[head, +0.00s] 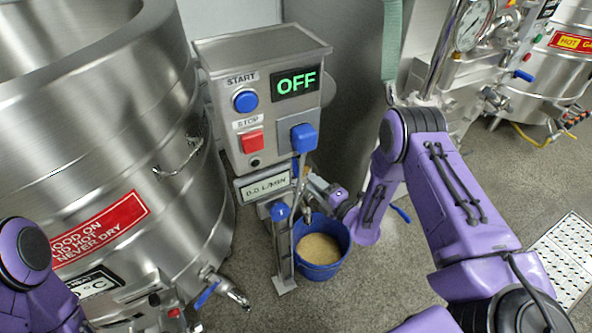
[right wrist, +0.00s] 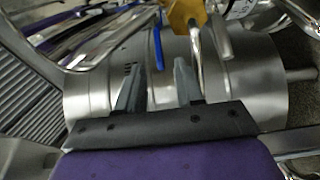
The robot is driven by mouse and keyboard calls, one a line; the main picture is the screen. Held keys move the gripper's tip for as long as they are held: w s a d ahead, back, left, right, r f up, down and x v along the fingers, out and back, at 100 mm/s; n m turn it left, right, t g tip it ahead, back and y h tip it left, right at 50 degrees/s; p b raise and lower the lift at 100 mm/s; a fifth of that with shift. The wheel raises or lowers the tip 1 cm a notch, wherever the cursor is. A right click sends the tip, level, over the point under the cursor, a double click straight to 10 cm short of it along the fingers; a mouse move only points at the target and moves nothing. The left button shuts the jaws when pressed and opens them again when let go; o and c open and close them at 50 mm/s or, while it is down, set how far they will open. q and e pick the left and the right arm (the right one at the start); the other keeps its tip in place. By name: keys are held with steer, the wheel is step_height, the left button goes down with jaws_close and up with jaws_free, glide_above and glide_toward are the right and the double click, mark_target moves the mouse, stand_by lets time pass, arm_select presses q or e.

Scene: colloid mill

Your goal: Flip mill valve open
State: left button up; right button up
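The mill's grey control box (head: 262,95) has a blue START button, a red STOP button and a green OFF display. A blue-ended lever (head: 303,138) stands at its lower right, and a small blue part (head: 281,211) sits on the metal post below. I cannot tell which blue part is the mill valve. My right gripper (head: 318,188) is beside the mill's lower pipework, partly hidden. In the right wrist view its two fingers (right wrist: 157,85) are apart with nothing held between them, over a metal cylinder. A thin blue handle (right wrist: 158,45) lies just beyond them. My left gripper is out of view.
A blue bucket (head: 322,272) of tan grain-like material stands under the mill. A large steel vessel (head: 100,150) fills the left. A pressure gauge (head: 474,24) and another vessel (head: 545,75) stand at back right. A yellow hexagonal part (right wrist: 185,15) is near the right fingers.

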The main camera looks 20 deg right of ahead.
mark_target(296, 168)
steer(key=x, duration=0.8)
steer(key=shift+w+a+b, duration=0.1)
steer(key=shift+w+b, duration=0.15)
steer(key=shift+b, duration=0.1)
jaws_close()
